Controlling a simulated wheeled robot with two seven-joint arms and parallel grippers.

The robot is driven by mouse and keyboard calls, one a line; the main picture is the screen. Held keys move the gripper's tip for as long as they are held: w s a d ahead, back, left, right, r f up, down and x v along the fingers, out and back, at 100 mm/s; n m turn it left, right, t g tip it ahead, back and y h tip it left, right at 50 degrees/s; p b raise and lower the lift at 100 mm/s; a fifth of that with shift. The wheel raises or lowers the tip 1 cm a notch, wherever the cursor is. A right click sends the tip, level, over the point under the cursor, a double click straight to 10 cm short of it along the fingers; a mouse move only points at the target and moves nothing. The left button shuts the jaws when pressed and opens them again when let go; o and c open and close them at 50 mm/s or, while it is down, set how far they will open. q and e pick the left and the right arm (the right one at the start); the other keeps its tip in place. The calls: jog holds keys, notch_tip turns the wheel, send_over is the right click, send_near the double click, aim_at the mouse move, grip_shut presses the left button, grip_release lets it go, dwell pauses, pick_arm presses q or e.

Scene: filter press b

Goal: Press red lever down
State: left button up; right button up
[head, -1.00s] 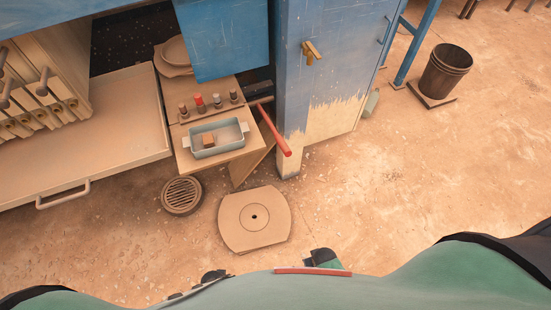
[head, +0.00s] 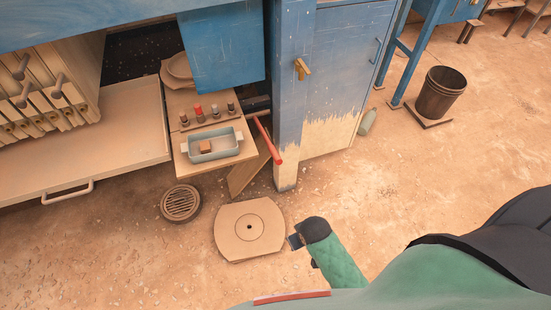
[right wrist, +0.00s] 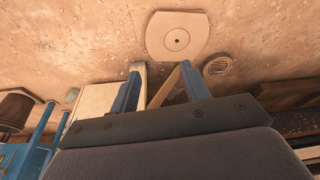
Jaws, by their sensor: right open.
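The red lever (head: 266,140) is a long bar that slants down and forward from the side of the blue cabinet, beside the small shelf. My right gripper (head: 296,241) is at the lower middle of the head view, beside the right edge of the round floor plate and well below the lever in the picture. It is apart from the lever. In the right wrist view its two blue fingers (right wrist: 160,88) are spread with nothing held between them. I cannot make out the lever in that view. My left gripper is out of sight.
The blue cabinet (head: 338,75) stands right of the lever. A shelf with a pale blue tray (head: 228,151) and several small knobs is left of it. Open floor lies at right.

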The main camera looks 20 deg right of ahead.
jog(key=w+a+r+y, duration=0.1)
jog(key=w+a+r, duration=0.25)
jog(key=r, duration=0.45)
jog(key=w+a+r+y, duration=0.1)
jog(key=w+a+r, duration=0.1)
jog(key=a+r, duration=0.35)
jog(key=w+a+r+n+p, duration=0.1)
jog(key=w+a+r+n, duration=0.15)
jog(key=w+a, duration=0.4)
jog(key=m+g+h, duration=0.3)
jog(key=m+h, duration=0.1)
jog(key=h, duration=0.1)
send_over(277, 156)
jog(key=a, duration=0.1)
notch_tip(277, 156, down, 2)
jog(key=shift+s+a+f, duration=0.1)
jog(key=shift+s, duration=0.05)
jog(key=shift+p+x, duration=0.75)
jog(key=shift+x, duration=0.25)
jog(key=p+x, duration=0.1)
jog(key=x, duration=0.3)
jog(key=shift+f, duration=0.5)
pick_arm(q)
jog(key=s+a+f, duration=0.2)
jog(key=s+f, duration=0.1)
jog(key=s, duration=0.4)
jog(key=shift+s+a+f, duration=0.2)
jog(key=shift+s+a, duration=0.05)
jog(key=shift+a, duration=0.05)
